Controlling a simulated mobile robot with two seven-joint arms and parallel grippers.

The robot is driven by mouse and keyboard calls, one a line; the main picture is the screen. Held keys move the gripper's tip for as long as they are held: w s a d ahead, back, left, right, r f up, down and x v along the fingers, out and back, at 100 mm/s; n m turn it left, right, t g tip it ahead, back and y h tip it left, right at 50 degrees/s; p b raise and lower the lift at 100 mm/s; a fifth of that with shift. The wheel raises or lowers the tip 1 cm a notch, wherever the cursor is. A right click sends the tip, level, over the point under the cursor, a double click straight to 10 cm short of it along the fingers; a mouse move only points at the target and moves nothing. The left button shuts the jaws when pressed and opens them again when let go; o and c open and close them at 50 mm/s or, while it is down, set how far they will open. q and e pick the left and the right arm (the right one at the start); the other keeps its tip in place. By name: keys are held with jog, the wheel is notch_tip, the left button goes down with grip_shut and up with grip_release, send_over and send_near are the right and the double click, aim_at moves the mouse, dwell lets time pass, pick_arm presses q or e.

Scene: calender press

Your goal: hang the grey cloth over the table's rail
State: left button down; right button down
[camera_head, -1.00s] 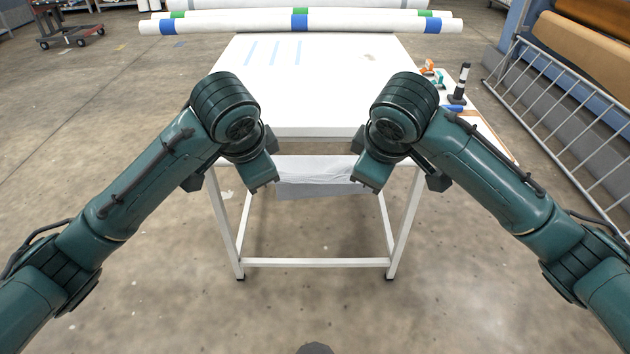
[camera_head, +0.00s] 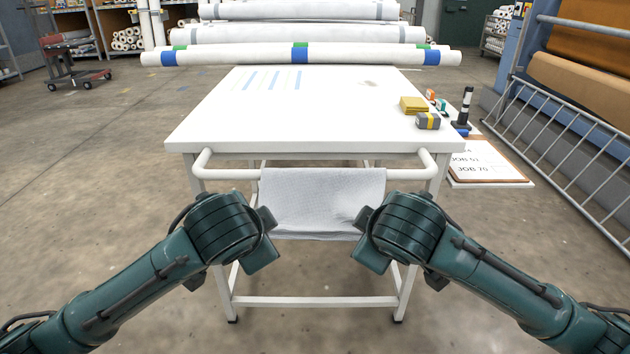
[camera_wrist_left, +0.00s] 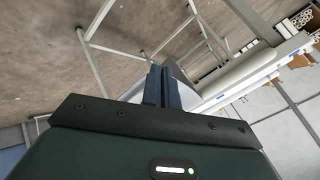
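The light grey cloth (camera_head: 322,195) lies over the middle of the table's white rail (camera_head: 228,174) in the head view, with its front part hanging below. Its lower edge is roughly level, and creases run toward its right side. My left gripper (camera_head: 268,232) is at the cloth's lower left edge. In the left wrist view its fingers (camera_wrist_left: 162,86) are close together, with a grey sheet edge beside the tips. It appears shut on the cloth. My right gripper (camera_head: 364,236) is at the lower right edge; my own wrist hides its fingertips.
The white table (camera_head: 290,120) stands behind the rail, with a yellow stack (camera_head: 413,105) and a grey-yellow block (camera_head: 428,121) at its right. White rolls (camera_head: 230,55) lie beyond. A metal barrier (camera_head: 560,130) stands at the right. The floor in front is clear.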

pick_arm(q)
jog(key=shift+a, duration=0.1)
pick_arm(e)
jog(key=shift+d, duration=0.1)
pick_arm(q)
jog(key=c, duration=1.4)
grip_release()
pick_arm(e)
jog(key=c, duration=1.4)
grip_release()
pick_arm(q)
jog(key=shift+s, duration=0.2)
pick_arm(e)
jog(key=shift+s, duration=0.2)
